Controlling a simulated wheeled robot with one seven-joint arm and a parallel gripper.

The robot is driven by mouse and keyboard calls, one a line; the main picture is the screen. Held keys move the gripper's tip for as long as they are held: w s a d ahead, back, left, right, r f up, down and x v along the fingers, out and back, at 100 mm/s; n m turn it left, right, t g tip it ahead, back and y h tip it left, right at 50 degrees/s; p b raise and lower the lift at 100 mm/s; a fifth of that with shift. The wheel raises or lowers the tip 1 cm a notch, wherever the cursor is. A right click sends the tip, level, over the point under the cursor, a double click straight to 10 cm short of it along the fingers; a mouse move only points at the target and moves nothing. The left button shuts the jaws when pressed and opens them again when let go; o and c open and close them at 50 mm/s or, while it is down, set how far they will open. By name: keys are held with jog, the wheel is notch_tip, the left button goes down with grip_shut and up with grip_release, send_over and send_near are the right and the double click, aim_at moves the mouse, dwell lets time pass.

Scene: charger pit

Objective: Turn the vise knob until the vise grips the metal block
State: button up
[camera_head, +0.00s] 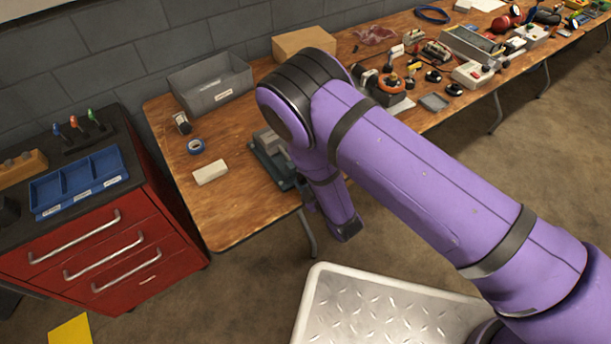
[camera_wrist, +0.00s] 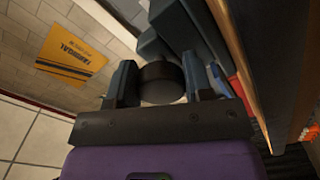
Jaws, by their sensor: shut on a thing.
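The vise (camera_head: 262,166) is a dark blue-grey body near the front edge of the wooden bench, partly hidden by my arm. A lighter grey block shape (camera_head: 270,141) shows at its top; I cannot tell whether the jaws touch it. In the wrist view the vise body (camera_wrist: 178,28) is blue-grey beyond the fingers. The dark round vise knob (camera_wrist: 161,82) sits between the two fingers of my gripper (camera_wrist: 160,78), which is shut on it. In the head view my arm hides the knob and most of the gripper.
A red drawer cabinet (camera_head: 105,255) stands close to the left.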

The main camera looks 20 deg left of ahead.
jog(key=m, duration=0.4)
jog(key=shift+f+m, duration=0.15)
jog(key=shift+m, duration=0.15)
jog(key=m, duration=0.4)
jog(key=shift+s+m, duration=0.15)
jog(key=shift+m, duration=0.15)
jog(key=m, duration=0.4)
jog(key=shift+m, duration=0.3)
jog(key=m, duration=0.4)
jog(key=shift+s+a+m, duration=0.1)
jog(key=shift+m, duration=0.2)
jog(key=m, duration=0.9)
jog(key=shift+a, duration=0.1)
jog(key=m, duration=0.4)
jog(key=shift+s+r, duration=0.1)
jog(key=shift+r, duration=0.1)
jog(key=m, duration=0.4)
jog(key=shift+r, duration=0.1)
jog(key=shift+m, duration=0.4)
